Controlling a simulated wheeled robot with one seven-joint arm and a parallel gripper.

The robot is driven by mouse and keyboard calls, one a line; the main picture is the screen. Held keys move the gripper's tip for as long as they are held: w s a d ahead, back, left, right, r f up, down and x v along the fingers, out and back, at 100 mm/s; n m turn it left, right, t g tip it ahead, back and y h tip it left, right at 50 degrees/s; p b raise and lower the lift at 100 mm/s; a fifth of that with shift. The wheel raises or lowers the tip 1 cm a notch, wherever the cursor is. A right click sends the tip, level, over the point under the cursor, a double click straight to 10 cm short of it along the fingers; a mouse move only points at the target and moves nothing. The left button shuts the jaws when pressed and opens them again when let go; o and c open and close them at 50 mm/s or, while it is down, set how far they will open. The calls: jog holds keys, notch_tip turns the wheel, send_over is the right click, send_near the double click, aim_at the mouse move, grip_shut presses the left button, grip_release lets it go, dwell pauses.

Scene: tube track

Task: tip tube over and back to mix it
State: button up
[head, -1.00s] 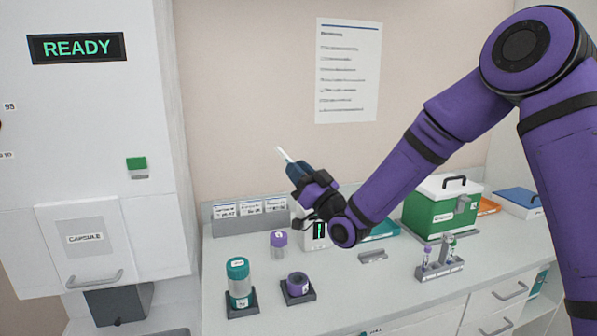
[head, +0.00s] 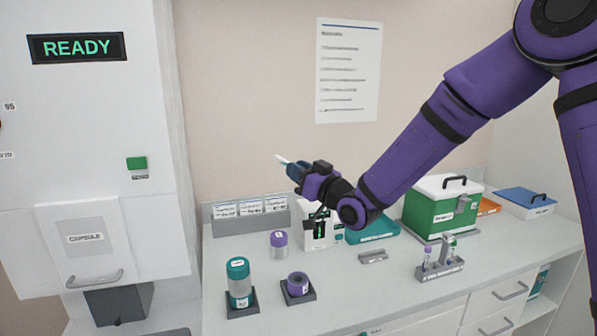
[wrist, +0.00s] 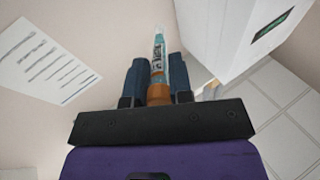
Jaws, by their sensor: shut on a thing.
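My gripper (head: 292,170) is shut on a slim tube and holds it in the air above the counter, in front of the back wall. In the wrist view the tube (wrist: 158,62) stands out between the two dark blue fingers, clear with a printed label and an orange-brown cap at the palm end. In the head view only the tube's pale end (head: 280,159) shows past the fingertips, pointing left and slightly up. The fingers hide the rest of it there.
On the counter (head: 340,290) stand a teal-capped jar (head: 238,283), a purple open-topped cup (head: 297,285), a purple-capped vial (head: 279,244), a small tube rack (head: 440,268) and a green box (head: 440,212). A white cabinet (head: 100,130) with a READY display (head: 77,47) is at the left. The air around the tube is free.

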jog(key=g+h, duration=0.5)
jog(key=shift+r, duration=0.2)
jog(key=shift+f+g, duration=0.2)
jog(key=shift+g, duration=0.2)
jog(key=shift+r+h, duration=0.15)
jog(key=shift+h, duration=0.35)
jog(key=shift+a+f+g, duration=0.15)
jog(key=shift+f+g, duration=0.3)
jog(key=shift+g, duration=0.05)
jog(key=shift+w+r+h, duration=0.1)
jog(key=shift+r+h, duration=0.4)
jog(key=g+h, duration=0.3)
jog(key=g, duration=0.1)
jog(key=shift+h, duration=0.4)
jog(key=g+h, duration=0.3)
jog(key=shift+g, duration=0.3)
